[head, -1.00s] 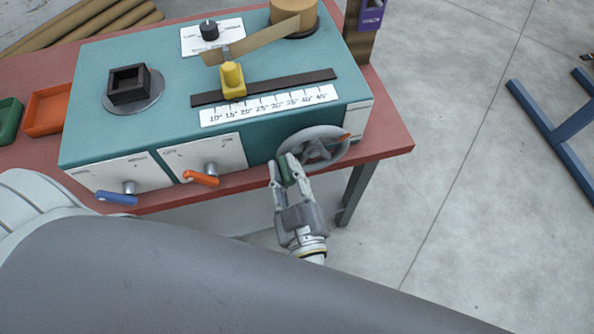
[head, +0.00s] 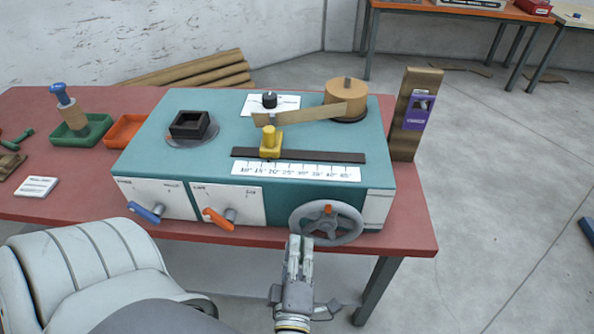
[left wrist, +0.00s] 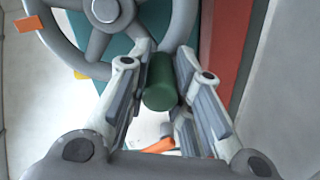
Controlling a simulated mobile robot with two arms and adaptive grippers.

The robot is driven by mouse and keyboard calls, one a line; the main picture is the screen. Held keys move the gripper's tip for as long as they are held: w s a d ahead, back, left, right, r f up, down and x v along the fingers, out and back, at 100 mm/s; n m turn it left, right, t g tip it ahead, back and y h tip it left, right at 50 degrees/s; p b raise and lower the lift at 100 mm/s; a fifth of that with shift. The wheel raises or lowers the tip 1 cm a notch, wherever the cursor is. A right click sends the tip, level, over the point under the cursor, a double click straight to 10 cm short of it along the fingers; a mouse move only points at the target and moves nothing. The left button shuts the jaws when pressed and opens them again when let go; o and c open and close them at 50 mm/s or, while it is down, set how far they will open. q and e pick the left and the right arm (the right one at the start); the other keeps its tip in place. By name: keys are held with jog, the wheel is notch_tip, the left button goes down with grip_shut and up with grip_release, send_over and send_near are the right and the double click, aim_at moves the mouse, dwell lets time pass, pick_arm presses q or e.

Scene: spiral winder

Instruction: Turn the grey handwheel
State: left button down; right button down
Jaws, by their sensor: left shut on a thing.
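The grey handwheel (head: 352,234) is on the front of the teal machine (head: 220,150), near its right end. An orange mark (head: 327,208) is at the top of its rim in the head view. My left gripper (head: 299,241) is at the wheel's lower left. In the left wrist view, its fingers are shut on the wheel's green handle (left wrist: 160,82), beside the rim. The handle is hidden behind the fingers in the head view. A yellow slider (head: 270,142) stands at the degree scale (head: 295,171). My right gripper is out of view.
Blue (head: 146,212) and orange (head: 217,219) levers stick out from the machine's front, left of the wheel. The red table (head: 75,210) carries the machine, with green and orange trays at its left. Open floor lies to the right.

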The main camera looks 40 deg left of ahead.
pick_arm(q)
jog(key=w+d+f+n+b, duration=0.2)
jog(key=n+b, duration=0.4)
jog(key=n, duration=0.5)
jog(key=w+d, duration=0.1)
jog(key=d, duration=0.1)
jog(key=shift+d+f+b, duration=0.3)
jog(key=shift+d+f, duration=0.05)
jog(key=shift+w, duration=0.15)
jog(key=c, duration=1.3)
grip_release()
jog(key=shift+v, duration=3.8)
